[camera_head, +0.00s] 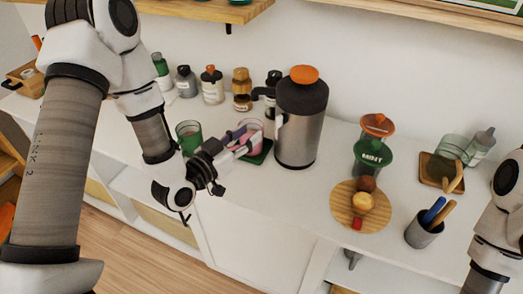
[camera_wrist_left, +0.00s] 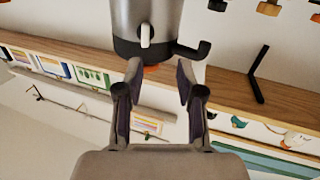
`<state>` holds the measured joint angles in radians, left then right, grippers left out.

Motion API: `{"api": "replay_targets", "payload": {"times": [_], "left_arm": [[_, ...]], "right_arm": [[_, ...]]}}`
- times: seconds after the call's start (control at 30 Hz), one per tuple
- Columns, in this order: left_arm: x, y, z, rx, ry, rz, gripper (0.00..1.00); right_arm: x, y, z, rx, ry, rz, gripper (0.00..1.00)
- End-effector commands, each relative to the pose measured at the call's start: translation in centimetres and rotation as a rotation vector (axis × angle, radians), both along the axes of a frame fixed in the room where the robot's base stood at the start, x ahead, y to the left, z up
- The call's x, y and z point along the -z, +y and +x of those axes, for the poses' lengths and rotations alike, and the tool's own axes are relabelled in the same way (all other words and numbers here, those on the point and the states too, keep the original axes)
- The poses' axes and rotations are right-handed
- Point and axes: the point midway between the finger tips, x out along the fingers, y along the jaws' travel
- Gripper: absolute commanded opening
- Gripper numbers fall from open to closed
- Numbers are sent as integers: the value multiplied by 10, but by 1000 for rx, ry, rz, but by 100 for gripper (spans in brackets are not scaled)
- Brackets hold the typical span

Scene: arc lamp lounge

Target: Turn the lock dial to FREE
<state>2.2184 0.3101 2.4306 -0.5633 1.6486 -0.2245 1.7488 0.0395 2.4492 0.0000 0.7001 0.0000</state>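A tall steel pump flask (camera_head: 299,128) with a black collar, a black spout to its left and an orange domed top (camera_head: 304,74) stands on the white counter. In the left wrist view the flask (camera_wrist_left: 130,16) appears upside down, with a white tab (camera_wrist_left: 147,36) and the black spout (camera_wrist_left: 195,49). Part of the orange top shows between the fingers. I can read no FREE mark or dial lettering. My left gripper (camera_head: 247,139) is open and empty, left of the flask and apart from it.
Several jars and bottles line the wall. A MINT canister (camera_head: 372,158), a round wooden board (camera_head: 342,208) and a utensil cup (camera_head: 421,234) stand right.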

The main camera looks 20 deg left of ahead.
Motion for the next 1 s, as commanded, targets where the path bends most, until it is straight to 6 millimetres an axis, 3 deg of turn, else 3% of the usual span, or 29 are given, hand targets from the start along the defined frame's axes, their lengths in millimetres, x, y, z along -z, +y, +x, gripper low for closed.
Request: {"api": "replay_targets", "payload": {"times": [0.03,0.1,0.27,0.6,0.87,1.0], "left_arm": [[11,-15,2,39,-22,31,38],[6,-24,3,61,-39,49,38],[-1,-29,18,60,-42,51,38],[-1,-50,71,59,-41,49,38],[1,-51,75,57,-40,45,38],[1,-51,75,57,-40,46,0]], "right_arm": [[20,0,0,0,0,0,40],[23,0,0,1,1,0,40],[13,0,0,0,-1,0,40],[0,0,0,1,0,0,40],[0,0,0,0,0,0,40],[0,0,0,0,0,0,40]]}}
